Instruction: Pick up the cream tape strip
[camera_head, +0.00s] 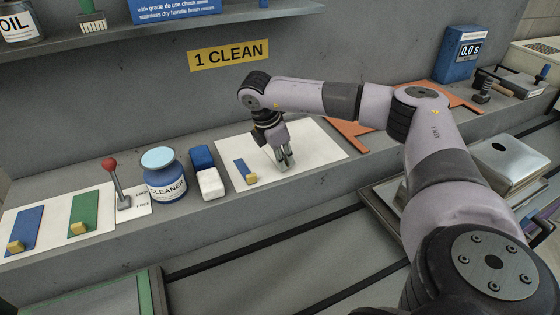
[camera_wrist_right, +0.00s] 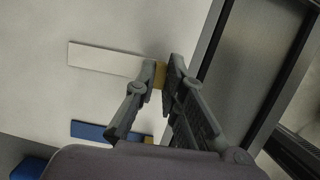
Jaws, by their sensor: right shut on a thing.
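The cream tape strip (camera_wrist_right: 105,58) lies flat on the white sheet in the right wrist view, pale against it, with a yellow tab (camera_wrist_right: 160,74) at one end. My right gripper (camera_wrist_right: 165,70) is shut on this tab. In the head view my right gripper (camera_head: 285,160) points down at the white sheet (camera_head: 318,148) and largely hides the cream strip. A blue strip (camera_head: 241,168) with a yellow tab lies beside it on the left; it also shows in the right wrist view (camera_wrist_right: 95,130). My left gripper is not in view.
Left of the sheet stand a blue and white block (camera_head: 210,182), a cleaner jar (camera_head: 165,175) and a red-knobbed lever (camera_head: 116,180). A green strip (camera_head: 84,212) and another blue strip (camera_head: 25,228) lie further left. The ledge's front edge drops to the sink area.

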